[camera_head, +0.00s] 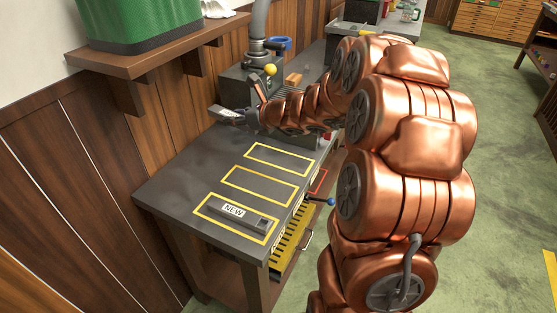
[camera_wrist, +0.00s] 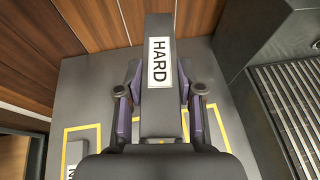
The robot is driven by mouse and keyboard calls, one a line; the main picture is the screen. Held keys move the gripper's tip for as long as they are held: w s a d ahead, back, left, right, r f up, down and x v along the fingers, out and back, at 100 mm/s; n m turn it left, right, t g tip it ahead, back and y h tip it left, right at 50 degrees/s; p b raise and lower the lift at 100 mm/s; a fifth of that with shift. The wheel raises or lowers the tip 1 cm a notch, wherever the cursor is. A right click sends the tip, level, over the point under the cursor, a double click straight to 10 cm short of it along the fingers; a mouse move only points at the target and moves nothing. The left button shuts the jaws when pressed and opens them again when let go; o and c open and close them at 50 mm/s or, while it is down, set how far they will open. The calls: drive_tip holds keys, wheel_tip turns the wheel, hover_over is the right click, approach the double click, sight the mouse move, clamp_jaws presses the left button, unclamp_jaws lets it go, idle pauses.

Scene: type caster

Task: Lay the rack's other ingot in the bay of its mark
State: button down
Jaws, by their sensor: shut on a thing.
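My gripper (camera_head: 246,117) is shut on a grey ingot (camera_head: 226,112) above the back left part of the dark bench (camera_head: 190,175). In the wrist view the ingot (camera_wrist: 158,110) stands lengthwise between the fingers, and its white label reads HARD. A second grey ingot (camera_head: 259,221), labelled NEW, lies in the nearest yellow-outlined bay (camera_head: 207,201). It shows partly in the wrist view (camera_wrist: 57,167). The middle bay (camera_head: 260,186) and the far bay (camera_head: 279,160) look empty. I cannot read any marks for the bays.
A grey machine (camera_head: 236,76) with a pipe and a yellow ball stands at the bench's back. A shelf (camera_head: 150,60) with a green container (camera_head: 140,22) juts out at upper left. A blue-knobbed lever (camera_head: 331,201) sticks out by the bench's right side. A slatted grille (camera_wrist: 290,110) shows at right in the wrist view.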

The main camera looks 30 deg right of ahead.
drive_tip(key=s+d+f+n+y+b, duration=0.1)
drive_tip(key=s+d+f, duration=0.4)
drive_tip(key=s+d, duration=0.4)
drive_tip(key=s+d+f+n+y+b, duration=0.1)
drive_tip(key=s+d+f, duration=0.4)
drive_tip(key=s+d, duration=0.5)
hover_over(286, 161)
drive_tip(key=shift+w+f+g+p, duration=0.1)
drive_tip(key=shift+f+g+p, duration=0.25)
drive_tip(key=shift+f, duration=0.4)
drive_tip(key=shift+w+f, duration=0.1)
drive_tip(key=shift+f, duration=1.7)
drive_tip(key=c, duration=0.7)
unclamp_jaws()
drive_tip(key=shift+f, duration=0.15)
